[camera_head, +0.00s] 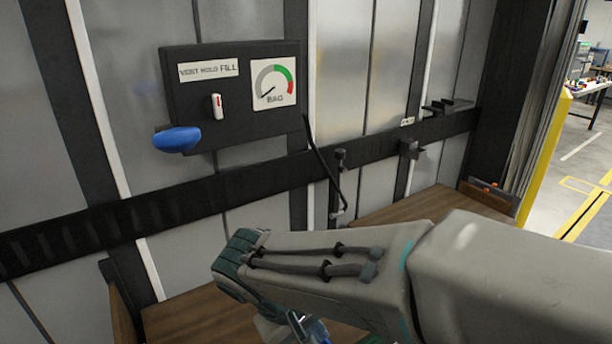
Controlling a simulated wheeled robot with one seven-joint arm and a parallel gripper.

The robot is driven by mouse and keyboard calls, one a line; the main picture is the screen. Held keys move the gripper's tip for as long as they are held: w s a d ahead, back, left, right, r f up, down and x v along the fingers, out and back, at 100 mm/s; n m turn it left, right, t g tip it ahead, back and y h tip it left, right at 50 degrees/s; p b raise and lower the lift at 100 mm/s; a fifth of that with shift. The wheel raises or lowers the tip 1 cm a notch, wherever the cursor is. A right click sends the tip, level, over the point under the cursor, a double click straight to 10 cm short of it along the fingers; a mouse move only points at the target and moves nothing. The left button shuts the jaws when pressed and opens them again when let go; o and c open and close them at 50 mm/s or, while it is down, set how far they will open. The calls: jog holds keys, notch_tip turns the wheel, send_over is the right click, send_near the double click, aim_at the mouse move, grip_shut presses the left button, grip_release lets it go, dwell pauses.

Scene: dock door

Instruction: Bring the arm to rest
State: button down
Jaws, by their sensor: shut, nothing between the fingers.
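My arm (320,265) reaches in from the lower right, and its bend (240,262) lies at the lower middle, in front of the wall. Beyond the bend, the arm drops towards the bottom edge of the picture. A small part with blue and metal tones shows at the bottom edge behind the arm, too little of it to name. My gripper's fingers do not show. I cannot see anything held.
A black panel (185,104) on the metal wall bears a dial gauge (274,84), a red-marked white switch (217,106) and a blue knob (177,139). A black rail (240,180) crosses the wall. Wooden surfaces (200,318) lie below. A yellow post (545,155) edges the doorway at right.

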jog(key=s+d+r+m+y+p, duration=0.1)
jog(key=d+m+y, duration=0.3)
jog(key=d, duration=0.9)
jog(key=shift+s+d+r+m+t+y+p, duration=0.3)
jog(key=shift+m+p, duration=0.3)
jog(key=shift+m, duration=0.5)
jog(key=shift+f, duration=0.1)
